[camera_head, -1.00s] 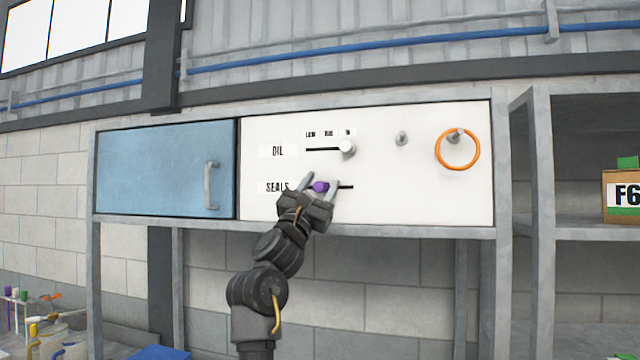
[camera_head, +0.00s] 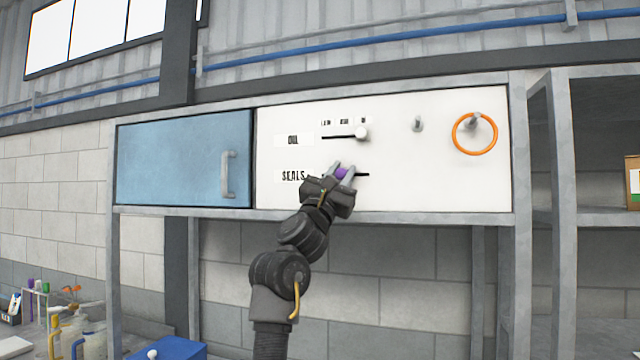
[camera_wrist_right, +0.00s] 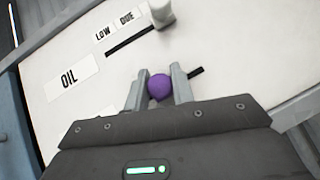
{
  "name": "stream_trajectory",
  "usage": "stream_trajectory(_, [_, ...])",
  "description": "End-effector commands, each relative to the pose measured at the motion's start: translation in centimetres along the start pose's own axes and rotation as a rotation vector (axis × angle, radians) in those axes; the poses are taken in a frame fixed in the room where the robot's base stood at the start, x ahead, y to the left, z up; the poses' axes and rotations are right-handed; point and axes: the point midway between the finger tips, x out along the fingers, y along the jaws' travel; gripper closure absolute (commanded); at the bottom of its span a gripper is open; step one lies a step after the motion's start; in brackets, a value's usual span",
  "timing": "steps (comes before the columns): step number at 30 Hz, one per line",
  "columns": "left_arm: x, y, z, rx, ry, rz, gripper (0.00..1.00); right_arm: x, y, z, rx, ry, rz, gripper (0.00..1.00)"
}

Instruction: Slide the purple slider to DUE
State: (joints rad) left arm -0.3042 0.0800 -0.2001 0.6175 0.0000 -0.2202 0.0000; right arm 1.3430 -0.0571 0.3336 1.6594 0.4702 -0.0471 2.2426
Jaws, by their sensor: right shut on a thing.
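The purple slider (camera_head: 341,173) sits on the lower slot of the white panel (camera_head: 430,185), in the row marked SEALS (camera_head: 293,176). It is near the middle of its slot; the bare slot shows to its right. My right gripper (camera_head: 343,170) is shut on the purple slider, one finger on each side of it. The wrist view shows the purple slider (camera_wrist_right: 159,87) between the fingers. The labels above this slot are hidden by the gripper. In the row above, LOW (camera_wrist_right: 103,33) and DUE (camera_wrist_right: 127,18) can be read. My left gripper is not in view.
The OIL slot's white knob (camera_head: 361,132) stands just above, at its slot's right end. A grey peg (camera_head: 417,124) and an orange ring (camera_head: 456,142) on a hook are to the right. A blue door (camera_head: 180,160) with a handle is at left.

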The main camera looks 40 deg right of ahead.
Motion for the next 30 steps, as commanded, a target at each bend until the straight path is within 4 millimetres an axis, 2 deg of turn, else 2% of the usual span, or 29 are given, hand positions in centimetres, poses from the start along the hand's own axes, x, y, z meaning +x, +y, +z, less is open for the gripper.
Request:
stream_trajectory(7, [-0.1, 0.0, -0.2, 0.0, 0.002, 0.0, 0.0, 0.1, 0.0, 0.0, -0.002, 0.0, 0.0, 1.0])
stream_trajectory(8, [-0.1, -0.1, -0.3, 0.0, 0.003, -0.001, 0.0, 0.1, 0.0, 0.0, -0.001, 0.0, 0.0, 0.72])
stream_trajectory(12, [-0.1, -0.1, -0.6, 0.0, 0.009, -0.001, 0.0, 0.0, 0.1, 0.0, -0.001, 0.001, 0.0, 0.54])
stream_trajectory(20, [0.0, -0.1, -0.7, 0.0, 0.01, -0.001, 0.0, -0.1, 0.1, -0.1, 0.0, 0.002, 0.001, 0.54])
stream_trajectory(23, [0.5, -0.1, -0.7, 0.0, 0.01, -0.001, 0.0, -0.7, 0.1, -0.2, 0.001, 0.002, 0.002, 0.54])
stream_trajectory(30, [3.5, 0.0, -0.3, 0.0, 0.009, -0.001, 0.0, -5.2, -0.1, -0.5, 0.004, 0.003, 0.002, 0.54])
